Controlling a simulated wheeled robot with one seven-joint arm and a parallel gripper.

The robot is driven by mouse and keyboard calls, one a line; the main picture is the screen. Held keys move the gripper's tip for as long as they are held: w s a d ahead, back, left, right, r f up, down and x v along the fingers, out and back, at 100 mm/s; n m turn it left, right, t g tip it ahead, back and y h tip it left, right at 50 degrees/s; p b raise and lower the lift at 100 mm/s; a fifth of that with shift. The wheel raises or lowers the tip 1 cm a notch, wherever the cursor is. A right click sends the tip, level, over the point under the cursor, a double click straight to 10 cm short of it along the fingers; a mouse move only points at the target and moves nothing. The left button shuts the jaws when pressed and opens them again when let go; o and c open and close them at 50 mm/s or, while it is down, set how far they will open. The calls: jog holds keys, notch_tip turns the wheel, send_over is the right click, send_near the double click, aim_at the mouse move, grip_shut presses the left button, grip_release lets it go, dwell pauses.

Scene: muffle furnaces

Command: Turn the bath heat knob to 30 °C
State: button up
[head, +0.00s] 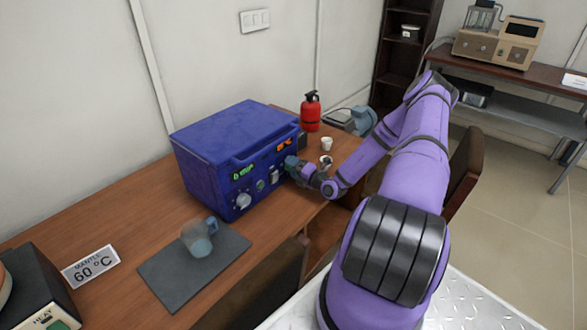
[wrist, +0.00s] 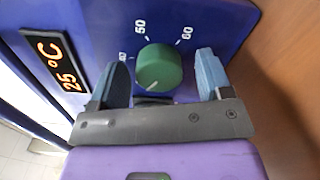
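The bath is a blue box (head: 215,145) on the wooden table, with knobs and two lit displays on its front. In the wrist view its green heat knob (wrist: 158,66) sits on the blue panel, with the marks 50 and 60 and a partly hidden mark around it. A small pale pointer mark shows near the knob's lower edge. The orange display (wrist: 62,72) beside it reads 25 °C. My gripper (wrist: 164,76) is open, its two blue fingers on either side of the knob with gaps visible. In the head view my gripper (head: 299,169) is at the panel's right end.
A glass beaker (head: 198,238) stands on a dark mat (head: 165,268) in front of the bath. A sign (head: 91,266) reads "MANTLE 60 °C". A red extinguisher (head: 311,112) and small white cups (head: 327,143) are behind my gripper. A chair (head: 466,165) stands right of my arm.

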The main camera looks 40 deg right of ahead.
jog(key=s, duration=0.3)
jog(key=s+d, duration=0.1)
jog(key=s, duration=0.6)
jog(key=shift+s+d, duration=0.2)
jog(key=shift+s, duration=0.1)
dwell(0.4)
